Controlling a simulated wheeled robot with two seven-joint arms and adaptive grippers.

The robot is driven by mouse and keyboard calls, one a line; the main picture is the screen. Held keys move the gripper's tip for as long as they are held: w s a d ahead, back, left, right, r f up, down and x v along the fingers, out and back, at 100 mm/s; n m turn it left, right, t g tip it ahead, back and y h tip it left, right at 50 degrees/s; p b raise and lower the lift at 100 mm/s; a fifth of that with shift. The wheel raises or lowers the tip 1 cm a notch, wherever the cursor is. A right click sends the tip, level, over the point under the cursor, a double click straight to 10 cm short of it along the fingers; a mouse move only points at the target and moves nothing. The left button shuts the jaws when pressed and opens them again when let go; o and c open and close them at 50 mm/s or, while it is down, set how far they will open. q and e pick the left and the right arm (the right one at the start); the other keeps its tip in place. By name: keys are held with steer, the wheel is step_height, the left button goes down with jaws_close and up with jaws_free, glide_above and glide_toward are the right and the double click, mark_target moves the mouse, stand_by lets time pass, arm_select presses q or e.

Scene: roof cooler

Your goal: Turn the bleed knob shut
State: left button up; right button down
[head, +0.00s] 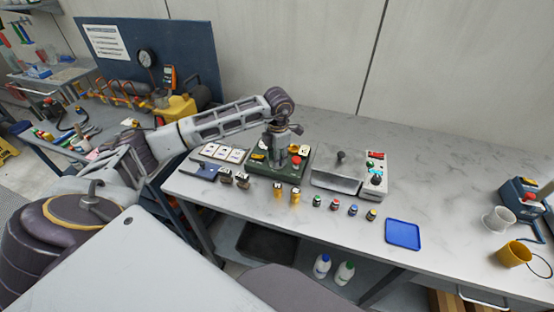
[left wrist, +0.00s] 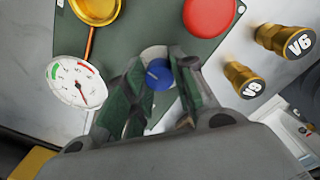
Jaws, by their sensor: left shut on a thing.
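A blue knob (left wrist: 158,76) with a pointer mark, which looks like the bleed knob, is on the green panel in the left wrist view. My left gripper (left wrist: 160,70) is shut on it, one finger on each side. In the head view my left gripper (head: 276,148) points down over the green panel (head: 265,170) and hides the knob. A round white gauge (left wrist: 75,84) with a green and red scale sits left of the fingers in the left wrist view. My right gripper is not in view.
On the table, a grey box (head: 336,182) stands right of the panel. Several small bottles stand in front. A blue tray (head: 403,234) lies farther right.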

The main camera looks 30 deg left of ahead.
arm_select(q)
steer(key=shift+n, duration=1)
steer(key=o, duration=0.6)
steer(key=shift+c, duration=0.2)
steer(key=o, duration=0.5)
steer(key=shift+r, duration=0.65)
step_height(320, 180, up, 11)
steer(key=shift+d, duration=0.2)
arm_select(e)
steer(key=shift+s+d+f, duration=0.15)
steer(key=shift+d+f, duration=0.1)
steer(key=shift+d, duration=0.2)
arm_select(q)
steer(key=shift+f, duration=0.15)
